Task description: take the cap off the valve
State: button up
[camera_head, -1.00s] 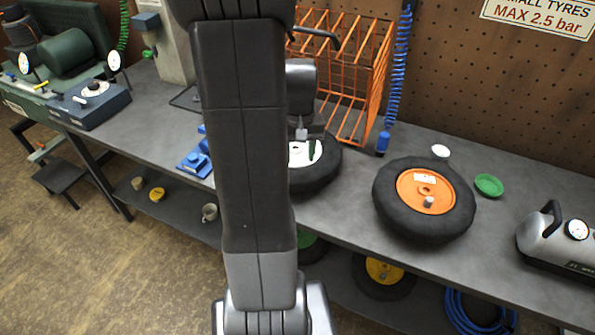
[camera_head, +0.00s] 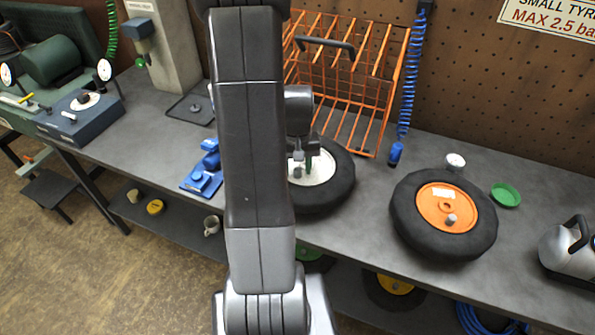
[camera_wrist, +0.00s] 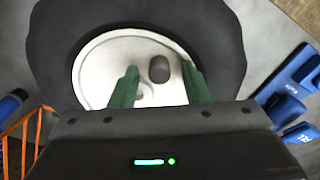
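A black tyre with a white rim (camera_head: 325,172) lies flat on the workbench, partly behind my arm. In the wrist view the white rim (camera_wrist: 100,66) fills the upper middle, inside the dark tyre (camera_wrist: 55,45). A short dark rounded valve cap (camera_wrist: 159,68) stands out over the rim. My gripper (camera_wrist: 160,72) is open, its green fingers on either side of the cap with a gap visible on both sides. Whether the fingertips reach the cap's height I cannot tell. In the head view my gripper (camera_head: 304,163) is over this wheel, partly hidden by my arm.
An orange-rimmed wheel (camera_head: 405,215) lies to the right, with a gauge (camera_head: 455,161) and green dish (camera_head: 506,194) behind it. An orange wire cage (camera_head: 345,80) and blue coiled hose (camera_head: 409,90) stand behind. A blue tool (camera_head: 205,172) lies left of the white-rimmed wheel.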

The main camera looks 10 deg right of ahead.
grip_shut()
